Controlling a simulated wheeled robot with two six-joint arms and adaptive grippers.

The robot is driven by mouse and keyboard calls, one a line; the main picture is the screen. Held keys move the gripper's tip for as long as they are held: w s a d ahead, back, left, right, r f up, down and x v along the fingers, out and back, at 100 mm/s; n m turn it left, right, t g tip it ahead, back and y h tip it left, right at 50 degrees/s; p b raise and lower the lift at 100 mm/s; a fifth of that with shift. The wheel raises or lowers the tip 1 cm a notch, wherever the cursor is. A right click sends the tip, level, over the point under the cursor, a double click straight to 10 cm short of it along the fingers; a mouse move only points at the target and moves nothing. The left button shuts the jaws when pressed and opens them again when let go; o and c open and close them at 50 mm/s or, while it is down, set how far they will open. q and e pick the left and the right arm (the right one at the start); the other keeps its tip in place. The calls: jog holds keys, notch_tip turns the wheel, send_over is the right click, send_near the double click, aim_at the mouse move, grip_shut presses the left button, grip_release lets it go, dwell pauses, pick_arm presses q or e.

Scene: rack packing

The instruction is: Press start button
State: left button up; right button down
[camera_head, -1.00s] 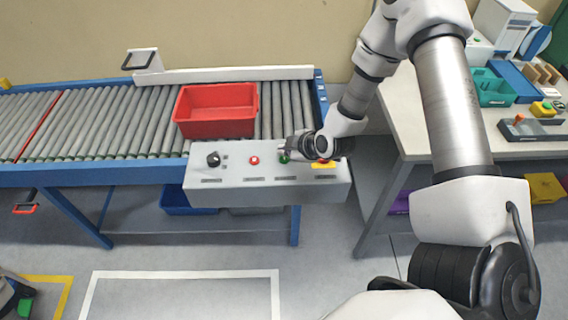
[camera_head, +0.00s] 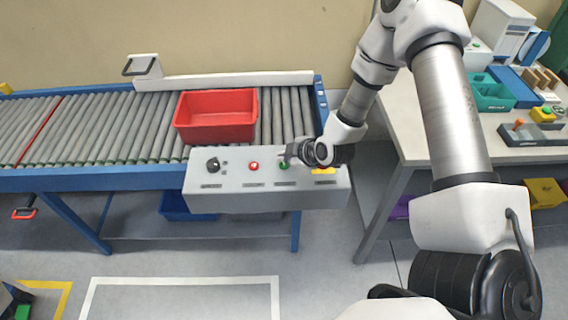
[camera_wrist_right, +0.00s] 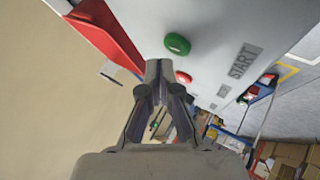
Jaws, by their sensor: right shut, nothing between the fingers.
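The grey control panel (camera_head: 233,194) stands at the front of the conveyor. Its green button (camera_head: 284,164) shows just below my right fingertips, with a red button (camera_head: 254,166) to its left. In the right wrist view the green button (camera_wrist_right: 177,44) is beside the word START (camera_wrist_right: 243,60). My right gripper (camera_head: 287,155) is shut and empty, its tips close to the green button. In the right wrist view the gripper (camera_wrist_right: 160,68) tips appear just short of the button; I cannot tell whether they touch. My left gripper is not in view.
A black knob (camera_head: 213,165) is on the panel's left, and a yellow part (camera_head: 325,171) lies under my right wrist. A red crate (camera_head: 216,134) sits on the roller conveyor (camera_head: 120,125). A cluttered workbench (camera_head: 405,117) stands to the right.

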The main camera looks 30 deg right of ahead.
aim_at(285, 165)
dwell(0.4)
jog(key=shift+f, duration=0.45)
jog(key=shift+f+b, duration=0.4)
dwell(0.4)
jog(key=shift+r+p, duration=0.85)
jog(key=shift+p, duration=0.1)
notch_tip(285, 165, up, 5)
jog(key=p, duration=0.5)
jog(key=shift+r, duration=0.1)
